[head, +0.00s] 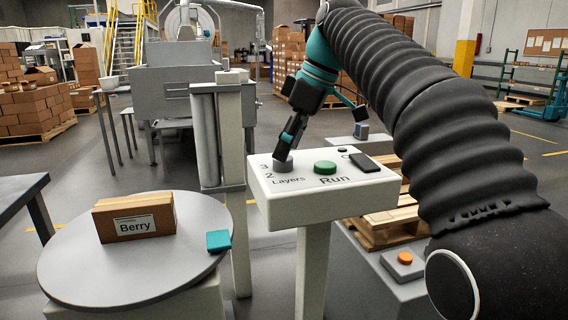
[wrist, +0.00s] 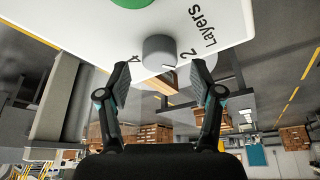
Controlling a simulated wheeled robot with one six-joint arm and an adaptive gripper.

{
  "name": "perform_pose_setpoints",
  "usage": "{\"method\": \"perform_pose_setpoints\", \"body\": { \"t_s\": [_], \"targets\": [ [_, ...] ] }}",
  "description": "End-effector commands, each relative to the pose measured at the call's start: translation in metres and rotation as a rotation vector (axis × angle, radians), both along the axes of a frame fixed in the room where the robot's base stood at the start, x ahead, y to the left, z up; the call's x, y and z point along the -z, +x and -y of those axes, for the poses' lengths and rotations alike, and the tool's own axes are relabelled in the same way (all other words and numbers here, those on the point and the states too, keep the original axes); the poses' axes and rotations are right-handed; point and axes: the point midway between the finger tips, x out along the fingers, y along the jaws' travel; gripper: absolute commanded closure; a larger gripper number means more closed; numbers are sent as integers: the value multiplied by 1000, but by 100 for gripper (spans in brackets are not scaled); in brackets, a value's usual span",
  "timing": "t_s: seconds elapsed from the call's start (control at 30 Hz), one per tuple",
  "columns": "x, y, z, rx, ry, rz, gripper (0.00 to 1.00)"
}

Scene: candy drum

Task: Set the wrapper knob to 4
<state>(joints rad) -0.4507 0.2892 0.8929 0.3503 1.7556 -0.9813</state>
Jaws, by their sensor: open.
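The wrapper knob (head: 283,163) is a short grey cylinder at the left end of the white control panel (head: 376,188), near the printed 3, 2 and "Layers". In the wrist view the knob (wrist: 159,49) stands between a 4 on the left and a 2 on the right. A small pale mark shows at its lower edge; I cannot tell which number it points to. My gripper (head: 322,139) is open and empty above the panel. In the wrist view my gripper (wrist: 161,75) has its fingers spread to either side of the knob, apparently not touching it.
A green Run button (head: 325,167) and a dark flat rectangle (head: 365,162) are on the same panel. A post (head: 238,150) stands left of the panel. An orange button (head: 405,258) is lower right.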

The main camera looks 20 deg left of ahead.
Motion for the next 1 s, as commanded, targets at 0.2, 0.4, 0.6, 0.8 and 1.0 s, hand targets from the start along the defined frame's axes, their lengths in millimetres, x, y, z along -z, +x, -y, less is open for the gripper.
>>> {"method": "perform_pose_setpoints", "body": {
  "t_s": [0.2,0.4,0.6,0.8,1.0],
  "targets": [
    [19,0,-7,1,0,0,34],
    [21,0,-9,1,0,0,34],
    [21,0,-9,1,0,0,47],
    [21,0,-9,1,0,0,94],
    [21,0,-9,8,0,-1,94]
  ]
}}
